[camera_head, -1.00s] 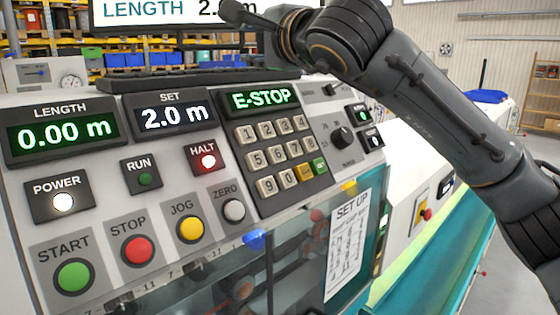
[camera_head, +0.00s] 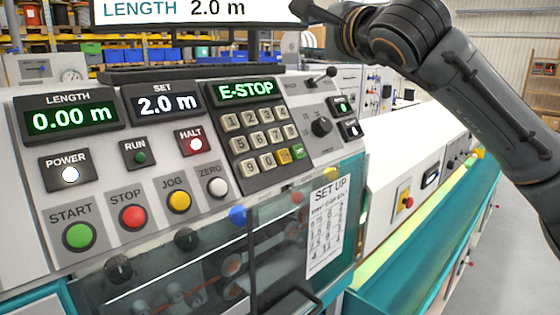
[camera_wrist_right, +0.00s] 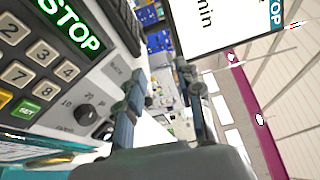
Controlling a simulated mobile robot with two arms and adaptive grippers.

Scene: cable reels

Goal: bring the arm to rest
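My right arm (camera_head: 470,85) reaches in from the right side of the head view, bent at the top. My right gripper (camera_head: 303,12) is at the top edge, above the control panel and in front of the screen's right end. In the right wrist view the two fingers of the gripper (camera_wrist_right: 163,100) stand apart with nothing between them. The control panel (camera_head: 105,185) shows LENGTH 0.00 m, SET 2.0 m and E-STOP. My left gripper is not in view.
A lever (camera_head: 320,78) and a dial (camera_head: 321,127) sit at the panel's right. A screen (camera_head: 180,12) stands above the panel. A red emergency button (camera_head: 408,202) is on the machine's side. Open floor (camera_head: 510,255) lies at the right.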

